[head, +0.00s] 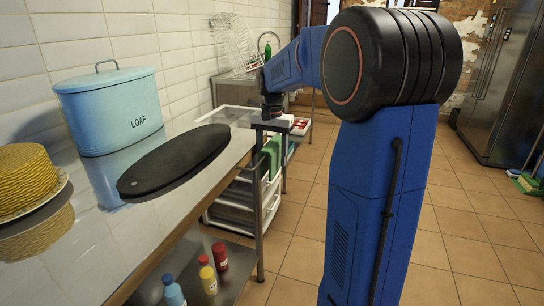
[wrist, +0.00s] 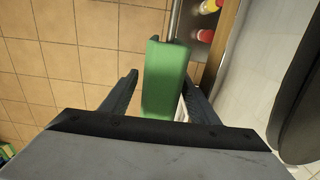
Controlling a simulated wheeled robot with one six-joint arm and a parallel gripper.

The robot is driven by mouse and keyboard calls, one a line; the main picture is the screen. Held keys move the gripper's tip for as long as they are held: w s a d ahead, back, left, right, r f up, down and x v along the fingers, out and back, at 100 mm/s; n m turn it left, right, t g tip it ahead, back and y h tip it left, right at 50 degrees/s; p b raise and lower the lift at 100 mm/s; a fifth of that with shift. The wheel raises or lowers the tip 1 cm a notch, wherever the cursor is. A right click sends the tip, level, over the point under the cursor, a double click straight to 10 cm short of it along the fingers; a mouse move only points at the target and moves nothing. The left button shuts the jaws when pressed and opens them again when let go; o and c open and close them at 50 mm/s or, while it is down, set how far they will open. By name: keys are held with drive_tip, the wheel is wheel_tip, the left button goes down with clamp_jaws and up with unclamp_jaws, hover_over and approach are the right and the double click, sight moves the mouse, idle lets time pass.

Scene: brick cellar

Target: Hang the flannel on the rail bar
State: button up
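The flannel is a green cloth (head: 271,154) hanging just beyond the far end of the steel table in the head view. In the wrist view the green flannel (wrist: 165,75) lies between and beyond my two fingers. My gripper (head: 271,145) points down over it. In the wrist view my gripper (wrist: 160,84) has its fingers spread, with a clear gap between the left finger and the cloth. The right finger is close beside the cloth; I cannot tell whether it touches.
The steel table (head: 95,245) runs along the left wall, bearing a dark oval board (head: 175,160), a blue LOAF bin (head: 110,110) and a plate of yellow wafers (head: 30,180). Bottles (head: 208,277) stand on its lower shelf. A white drawer cart (head: 235,205) stands beyond. Tiled floor (head: 480,235) is free at right.

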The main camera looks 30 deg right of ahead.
wheel_tip(320, 180, up, 18)
drive_tip(key=shift+f, duration=0.25)
idle(0.4)
drive_tip(key=shift+s, duration=0.1)
drive_tip(key=s+a+f+n+t, duration=0.2)
drive_tip(key=s+a+f+n, duration=0.3)
drive_tip(key=s+f, duration=0.6)
drive_tip(key=s+a+f+n+t, duration=0.2)
drive_tip(key=s+a+f+n, duration=0.3)
drive_tip(key=s+a+f, duration=0.5)
drive_tip(key=s+f, duration=0.1)
drive_tip(key=s, duration=0.8)
drive_tip(key=shift+a+t, duration=0.3)
drive_tip(key=shift+t, duration=0.1)
idle(1.7)
